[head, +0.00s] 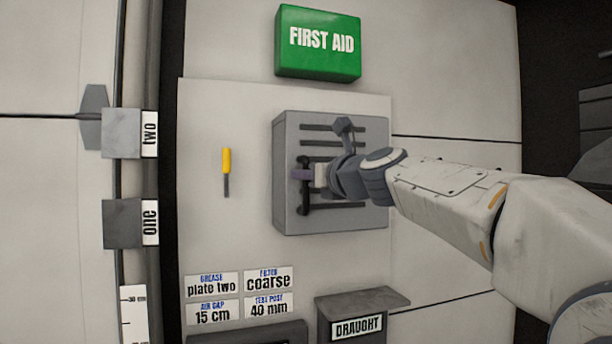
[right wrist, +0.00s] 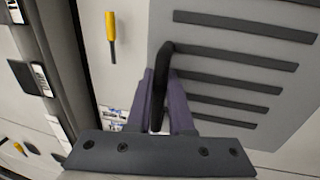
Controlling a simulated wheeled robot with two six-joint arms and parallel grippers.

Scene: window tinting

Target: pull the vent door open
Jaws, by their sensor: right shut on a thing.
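The vent door (head: 285,150) is a grey slatted panel on a grey box fixed to the pale wall, with a black upright bar handle (head: 304,197) near its left edge. In the right wrist view the door (right wrist: 240,55) shows dark slots, and the black handle (right wrist: 159,80) stands between my fingers. My right gripper (head: 302,174) is shut on the handle; its purple fingers (right wrist: 162,105) lie on both sides of the bar. The door looks closed or nearly so; I cannot tell if there is a gap at its edge. My left gripper is not in view.
A green first aid box (head: 318,42) is above the vent. A yellow-handled tool (head: 226,162) hangs to its left. Below are several small labels (head: 212,286) and a grey box marked DRAUGHT (head: 360,300). Grey blocks labelled two (head: 121,133) and one (head: 122,223) stick out at the left.

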